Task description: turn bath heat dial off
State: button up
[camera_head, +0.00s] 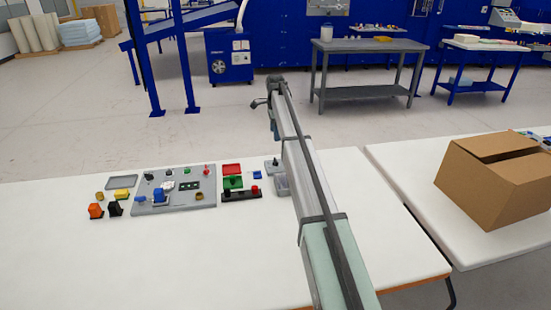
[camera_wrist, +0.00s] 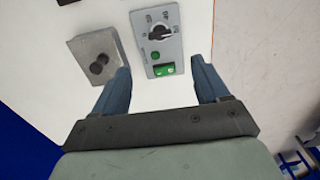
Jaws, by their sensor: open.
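A light grey panel (camera_wrist: 157,45) shows in the wrist view with a black rotary dial (camera_wrist: 160,32) with a white pointer, and small marks around it. Below the dial are a green round button (camera_wrist: 155,56) and a green rocker switch (camera_wrist: 163,70). My gripper (camera_wrist: 160,67) is open and empty, with its two blue fingers to either side of the panel's lower end. The dial lies beyond the fingertips. The marks are too small to read, so the dial's setting cannot be told. In the head view my gripper (camera_head: 262,102) shows small at the arm's far end.
A grey box with a black knob (camera_wrist: 98,67) sits left of the panel in the wrist view. A cardboard box (camera_head: 497,178) is at right.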

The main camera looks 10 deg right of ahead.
aim_at(276, 162)
notch_tip(276, 162, down, 14)
jog(key=shift+r, duration=0.1)
dwell(0.5)
jog(key=shift+c, duration=0.2)
jog(key=c, duration=1)
